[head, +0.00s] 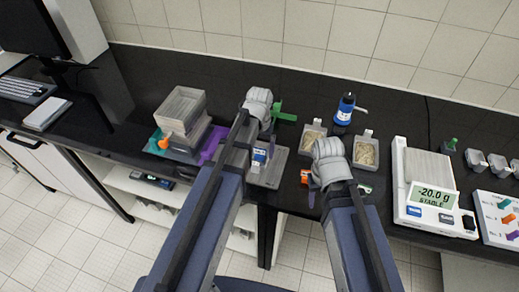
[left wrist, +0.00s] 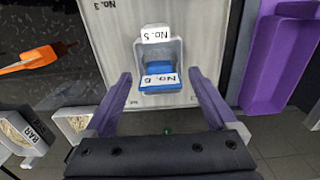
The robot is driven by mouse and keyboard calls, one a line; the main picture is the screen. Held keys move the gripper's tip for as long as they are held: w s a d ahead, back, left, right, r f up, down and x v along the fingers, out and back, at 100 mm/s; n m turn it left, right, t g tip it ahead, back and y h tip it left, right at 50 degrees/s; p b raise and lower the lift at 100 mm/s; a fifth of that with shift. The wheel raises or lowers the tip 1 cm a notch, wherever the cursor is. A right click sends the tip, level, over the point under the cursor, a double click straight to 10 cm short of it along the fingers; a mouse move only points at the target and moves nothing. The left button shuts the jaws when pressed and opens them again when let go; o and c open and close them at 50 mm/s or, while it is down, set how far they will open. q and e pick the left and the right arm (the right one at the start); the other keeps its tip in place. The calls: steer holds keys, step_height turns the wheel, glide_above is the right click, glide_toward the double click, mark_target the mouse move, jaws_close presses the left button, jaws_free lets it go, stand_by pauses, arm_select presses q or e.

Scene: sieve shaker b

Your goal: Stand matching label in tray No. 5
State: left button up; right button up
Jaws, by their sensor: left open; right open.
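In the left wrist view a small grey tray (left wrist: 174,46) carries a white No. 5 tag (left wrist: 155,34) and stands on a grey board (left wrist: 107,28). A blue piece with a white label (left wrist: 160,81) is at the tray, label side toward the camera. Its number looks like 5 or 6; I cannot tell which. The blue and white piece (head: 259,157) also shows in the head view. My left gripper (left wrist: 160,74) is open, with its purple fingers on either side of the blue piece and apart from it. My right gripper (head: 315,190) is near the table's front edge, open; its fingers are partly hidden.
A purple holder (head: 212,145) and stacked clear sieves (head: 181,112) stand left. An orange-handled brush (left wrist: 40,60) lies beside the board. Grain trays (head: 366,152), a blue bottle (head: 345,108) and a scale (head: 430,186) reading -20.0 g stand right.

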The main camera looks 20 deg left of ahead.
mark_target(259, 149)
arm_select(q)
steer(key=shift+r, duration=0.1)
arm_select(e)
steer(key=shift+r, duration=0.1)
arm_select(q)
step_height(259, 149, up, 12)
steer(key=p, duration=1.2)
steer(key=s+d+m+y, duration=0.1)
steer(key=s+d+m, duration=0.2)
steer(key=s+d, duration=0.7)
steer(key=s, duration=0.4)
steer(key=shift+s+d, duration=0.15)
steer(key=shift+d, duration=0.1)
arm_select(e)
step_height(259, 149, up, 12)
